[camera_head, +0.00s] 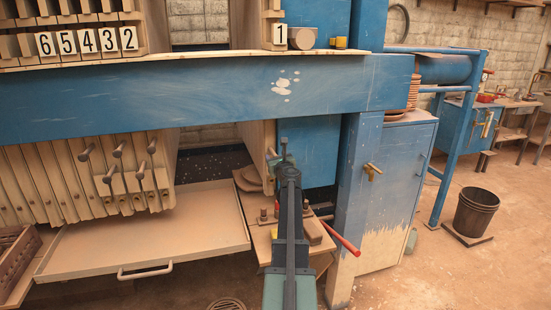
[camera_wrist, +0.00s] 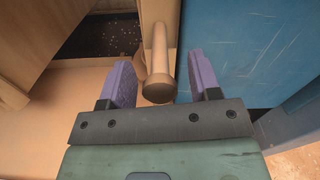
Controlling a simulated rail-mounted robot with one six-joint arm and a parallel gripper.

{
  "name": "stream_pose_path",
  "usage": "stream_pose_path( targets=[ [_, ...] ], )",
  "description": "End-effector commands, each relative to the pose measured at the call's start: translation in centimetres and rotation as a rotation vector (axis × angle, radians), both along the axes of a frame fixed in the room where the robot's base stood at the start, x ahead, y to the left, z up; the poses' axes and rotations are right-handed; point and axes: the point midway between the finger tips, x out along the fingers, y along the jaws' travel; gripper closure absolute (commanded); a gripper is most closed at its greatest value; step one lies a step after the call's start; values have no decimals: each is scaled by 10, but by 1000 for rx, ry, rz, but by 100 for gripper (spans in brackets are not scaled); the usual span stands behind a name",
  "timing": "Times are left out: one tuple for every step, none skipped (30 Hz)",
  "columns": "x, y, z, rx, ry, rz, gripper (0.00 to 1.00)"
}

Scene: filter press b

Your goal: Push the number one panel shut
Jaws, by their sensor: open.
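The number one panel (camera_head: 255,140) is a tan upright plate, with its "1" label (camera_head: 280,34) above the blue beam. It stands at the right, apart from the stack of panels (camera_head: 75,178), with a wide gap between. My gripper (camera_head: 284,148) is at its lower front. In the wrist view the panel (camera_wrist: 152,12) shows its front edge, with a round tan handle peg (camera_wrist: 158,60) sticking out towards me. My gripper's purple fingers (camera_wrist: 161,80) are open, one on each side of the peg. I see space on both sides, so they do not seem to touch it.
A blue beam (camera_head: 200,92) crosses above the gripper. A blue frame plate (camera_wrist: 235,45) stands close right of the fingers. A tan tray (camera_head: 150,228) with a handle lies below left. A red-handled lever (camera_head: 340,236) is below right. The gap left of the panel is free.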

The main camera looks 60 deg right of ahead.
Motion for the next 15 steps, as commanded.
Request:
stream_pose_path(
  targets=[
    [6,-6,0,0,0,0,43],
    [7,-7,0,0,0,0,43],
    [9,-8,0,0,0,0,43],
    [9,-8,0,0,0,0,43],
    [9,-8,0,-1,1,0,43],
    [9,-8,0,-1,1,0,43],
    [9,-8,0,-1,1,0,43],
    [9,-8,0,-1,1,0,43],
    [9,-8,0,-1,1,0,43],
    [9,-8,0,-1,1,0,46],
    [9,-7,0,-1,1,0,51],
    [9,-7,0,-1,1,0,57],
    [9,-7,0,-1,1,0,61],
    [9,-7,0,-1,1,0,66],
    [9,-7,0,-1,1,0,72]
  ],
)
